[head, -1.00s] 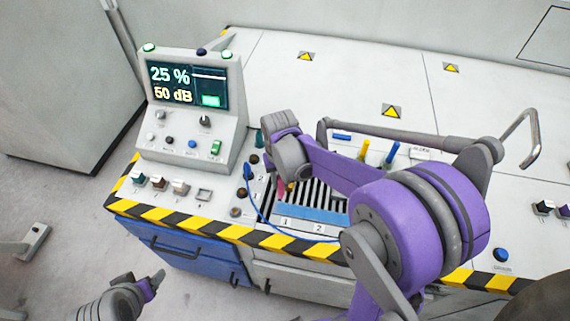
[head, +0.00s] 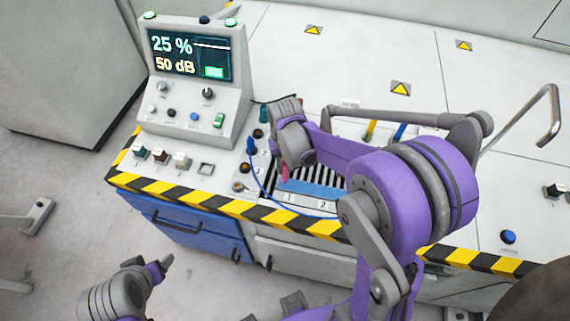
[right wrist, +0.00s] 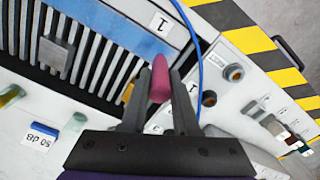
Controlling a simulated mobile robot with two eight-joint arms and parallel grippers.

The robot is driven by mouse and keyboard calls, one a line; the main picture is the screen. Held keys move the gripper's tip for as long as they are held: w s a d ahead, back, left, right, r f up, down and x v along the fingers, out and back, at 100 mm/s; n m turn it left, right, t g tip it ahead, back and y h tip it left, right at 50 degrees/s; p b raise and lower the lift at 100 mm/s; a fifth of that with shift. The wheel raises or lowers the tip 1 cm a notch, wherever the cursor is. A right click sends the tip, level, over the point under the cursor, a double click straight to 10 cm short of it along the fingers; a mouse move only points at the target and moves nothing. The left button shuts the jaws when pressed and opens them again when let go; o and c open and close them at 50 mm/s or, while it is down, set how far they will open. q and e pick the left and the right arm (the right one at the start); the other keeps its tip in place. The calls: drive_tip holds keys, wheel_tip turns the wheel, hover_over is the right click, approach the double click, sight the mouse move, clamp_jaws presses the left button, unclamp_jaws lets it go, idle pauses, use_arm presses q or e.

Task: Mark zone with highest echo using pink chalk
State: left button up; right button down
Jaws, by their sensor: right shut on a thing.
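My right gripper (right wrist: 159,88) is shut on the pink chalk (right wrist: 159,80), whose rounded end sticks out past the fingertips. In the head view the chalk (head: 284,172) shows below the right wrist, near the left end of the slatted block. The block's dark slats (right wrist: 85,48) run beside a blue strip (right wrist: 135,27), with labels 1 (head: 289,197) and 2 (head: 323,205) along the front. The console display (head: 188,55) reads 25 % and 50 dB. My left gripper (head: 165,262) hangs at the lower left, away from the bench; its jaw opening is unclear. No chalk mark is visible.
A blue cable (head: 262,185) curves around the block's left and front. Round knobs (right wrist: 234,72) and coloured switches (head: 160,155) lie left of it. Yellow (head: 371,130) and blue pieces stand behind. A "50 dB" tag (right wrist: 40,134) lies nearby.

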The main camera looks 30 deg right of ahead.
drive_tip(key=shift+f+b, duration=0.4)
drive_tip(key=shift+f, duration=0.2)
idle(0.8)
drive_tip(key=shift+s+d, duration=0.1)
drive_tip(key=shift+s+d+r, duration=0.1)
drive_tip(key=shift+s+d, duration=0.15)
drive_tip(key=shift+d, duration=0.05)
drive_tip(key=shift+s+d, duration=0.35)
drive_tip(key=shift+d, duration=0.05)
drive_tip(key=shift+s+d, duration=0.1)
drive_tip(key=shift+d, duration=0.05)
drive_tip(key=shift+s+d, duration=0.2)
drive_tip(key=shift+d, duration=0.05)
idle(0.3)
drive_tip(key=shift+s+d+b, duration=0.1)
drive_tip(key=shift+b, duration=0.2)
